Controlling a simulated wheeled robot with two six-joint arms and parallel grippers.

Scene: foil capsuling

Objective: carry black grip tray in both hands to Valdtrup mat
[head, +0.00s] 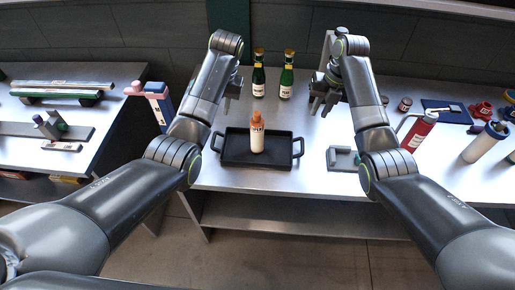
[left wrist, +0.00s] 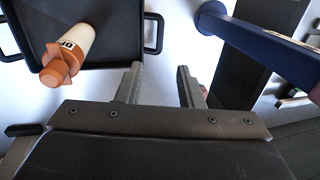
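The black grip tray (head: 229,154) stands on the metal table in the head view, with a looped handle at each short end. A white bottle with an orange cap (head: 257,138) stands upright in it. My left gripper (head: 231,98) is above the table, behind the tray's left end and apart from it. In the left wrist view its two fingers (left wrist: 160,84) are spread with nothing between them, and the tray (left wrist: 112,30) is near them. My right gripper (head: 318,102) is behind and right of the tray, pointing down, its fingers apart and empty. I cannot tell which surface is the Valdtrup mat.
Two green bottles (head: 272,82) stand behind the tray. A grey-green fixture (head: 342,158), a red cylinder (head: 417,132), jars and a blue mat (head: 446,112) are to the right. A pink and blue stand (head: 156,100) is at the left edge. A gap separates the left table (head: 85,150).

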